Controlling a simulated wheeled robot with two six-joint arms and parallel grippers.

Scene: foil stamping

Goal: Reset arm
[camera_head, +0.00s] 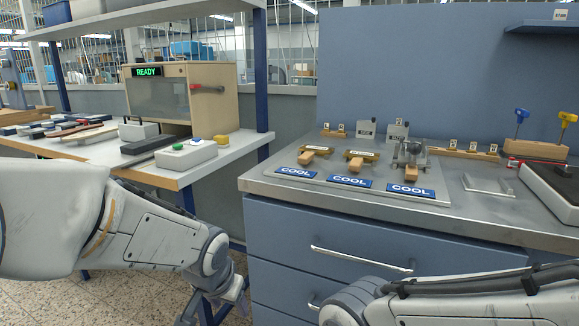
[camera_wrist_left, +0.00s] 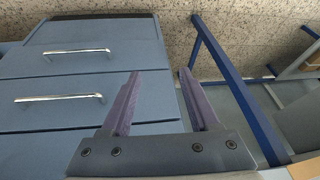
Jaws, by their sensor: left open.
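My left arm comes in from the left in the head view and hangs down in the gap between the two benches. My left gripper (camera_head: 215,306) is at the bottom of that view, low over the floor and partly hidden by its own wrist. In the left wrist view my left gripper (camera_wrist_left: 162,100) has its two purple fingers spread apart with nothing between them. My right arm enters at the lower right in front of the drawers. Its gripper does not show.
The blue drawer cabinet (camera_head: 370,250) carries a steel top with stamping tools (camera_head: 409,150) and COOL labels (camera_head: 355,182). Drawer handles (camera_wrist_left: 58,98) stick out. At left is a bench (camera_head: 235,145) with a READY box (camera_head: 180,95) and a blue leg frame (camera_wrist_left: 230,80). Speckled floor lies between.

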